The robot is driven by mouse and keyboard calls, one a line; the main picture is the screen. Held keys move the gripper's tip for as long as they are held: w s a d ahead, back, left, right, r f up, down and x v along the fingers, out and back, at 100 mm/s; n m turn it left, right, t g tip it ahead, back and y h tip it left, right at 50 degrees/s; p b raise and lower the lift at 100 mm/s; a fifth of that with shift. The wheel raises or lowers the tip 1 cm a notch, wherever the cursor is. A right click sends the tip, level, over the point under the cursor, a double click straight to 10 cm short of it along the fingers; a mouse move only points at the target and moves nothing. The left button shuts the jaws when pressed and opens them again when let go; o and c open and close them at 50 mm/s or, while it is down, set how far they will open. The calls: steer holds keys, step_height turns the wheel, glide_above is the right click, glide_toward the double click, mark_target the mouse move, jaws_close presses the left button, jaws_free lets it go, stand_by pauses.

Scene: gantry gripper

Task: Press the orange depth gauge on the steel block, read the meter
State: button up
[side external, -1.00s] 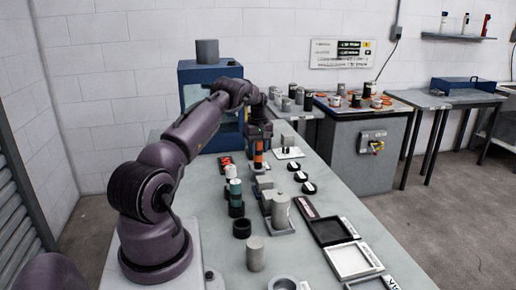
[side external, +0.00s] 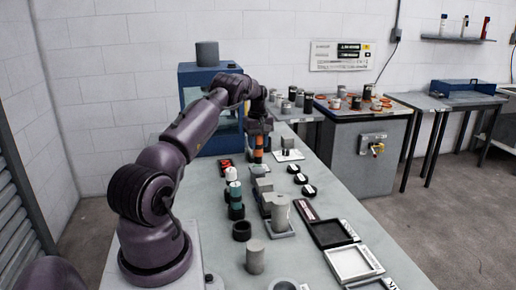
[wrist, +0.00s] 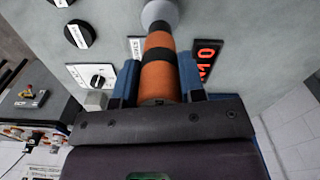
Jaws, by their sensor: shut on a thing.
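My gripper (side external: 259,140) is shut on the orange depth gauge (wrist: 159,65), which has a black band around its middle. In the wrist view the gauge lies between my blue fingers, its far end at a pale grey round piece (wrist: 160,13); I cannot tell whether this is part of the gauge. In the side view the gauge (side external: 258,154) hangs upright over the table, behind the grey steel block (side external: 264,184). Contact below it cannot be made out. The meter's red display (wrist: 206,60) shows a 0 and further partly hidden digits; it is small in the side view (side external: 226,166).
A grey cylinder (side external: 281,210) and a teal piece (side external: 235,192) stand nearer. Dark and white trays (side external: 354,263) lie at the front right. A blue machine (side external: 196,78) stands behind.

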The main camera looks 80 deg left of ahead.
steer(key=shift+r, duration=1.9)
